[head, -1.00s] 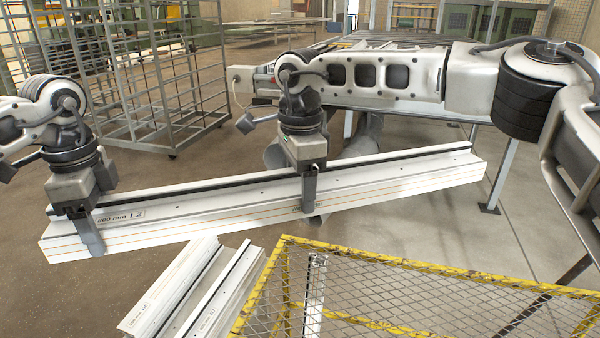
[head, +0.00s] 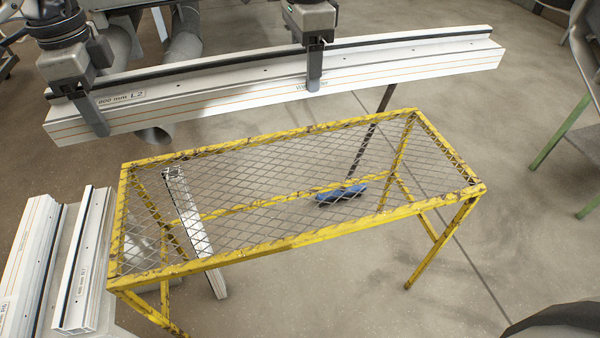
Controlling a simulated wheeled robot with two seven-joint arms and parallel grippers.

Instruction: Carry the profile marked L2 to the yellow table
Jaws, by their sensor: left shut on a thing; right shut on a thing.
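The long white profile marked L2 (head: 220,97) is held level in the air behind the yellow table, across the upper part of the head view. The yellow table (head: 300,245) has a yellow frame and a wire mesh top. Nothing lies on the mesh. The profile appears apart from the table.
Other white profiles (head: 84,262) lie on a support at the lower left, close to the table's left side. Below the mesh, a white piece (head: 196,235) and a blue object (head: 341,195) show. A green stand (head: 565,130) is at the right. Floor right of the table is clear.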

